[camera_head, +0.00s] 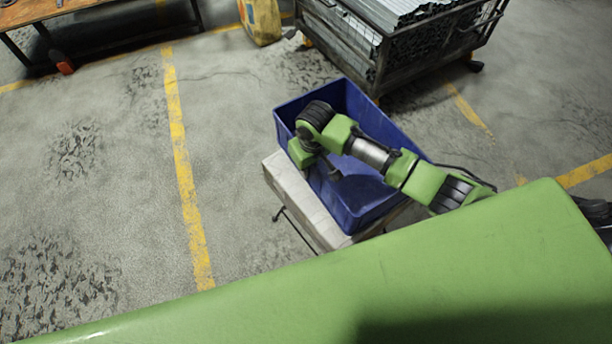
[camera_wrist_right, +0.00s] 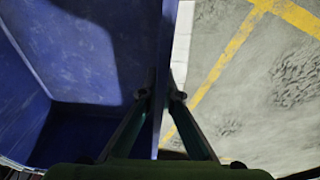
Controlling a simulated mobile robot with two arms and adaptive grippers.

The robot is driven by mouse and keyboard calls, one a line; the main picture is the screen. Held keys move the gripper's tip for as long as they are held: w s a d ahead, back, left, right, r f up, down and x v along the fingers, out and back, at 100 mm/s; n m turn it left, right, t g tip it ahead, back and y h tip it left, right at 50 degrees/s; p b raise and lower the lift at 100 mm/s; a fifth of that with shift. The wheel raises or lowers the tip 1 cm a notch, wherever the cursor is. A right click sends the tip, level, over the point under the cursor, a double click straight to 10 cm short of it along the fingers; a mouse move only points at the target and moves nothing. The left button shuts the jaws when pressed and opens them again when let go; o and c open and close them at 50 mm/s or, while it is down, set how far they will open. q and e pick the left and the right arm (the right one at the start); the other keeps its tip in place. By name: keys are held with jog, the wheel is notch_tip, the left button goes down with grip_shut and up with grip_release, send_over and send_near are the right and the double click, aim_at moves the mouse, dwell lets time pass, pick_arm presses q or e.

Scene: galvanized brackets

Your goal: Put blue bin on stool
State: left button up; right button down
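The blue bin (camera_head: 350,205) is upright and open-topped in the head view. It appears to rest on the pale-topped stool (camera_head: 300,203), with a strip of the top bare along the bin's left side. The stool's far side is hidden by the bin. My right gripper (camera_head: 326,168) is at the bin's left wall. In the right wrist view, the fingers of the right gripper (camera_wrist_right: 165,97) close in from both sides of the blue bin's wall (camera_wrist_right: 158,60), pinching it. The bin's inside looks empty where visible. My left gripper is not in view.
A metal cage (camera_head: 375,55) of galvanized brackets stands just behind the bin. A yellow container (camera_head: 260,20) is left of the cage. A wooden table (camera_head: 60,12) is at the top left. Floor with yellow lines is clear on the left.

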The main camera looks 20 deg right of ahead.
jog(key=shift+a+f, duration=0.15)
jog(key=shift+f, duration=0.75)
jog(key=shift+a+f, duration=0.1)
jog(key=shift+f, duration=0.8)
jog(key=shift+s+f, duration=0.1)
jog(key=shift+f, duration=0.05)
jog(key=c, duration=2.3)
grip_release()
jog(key=r, duration=0.4)
jog(key=s+r, duration=0.1)
jog(key=r, duration=0.3)
jog(key=s+r+p, duration=0.1)
jog(key=r, duration=0.3)
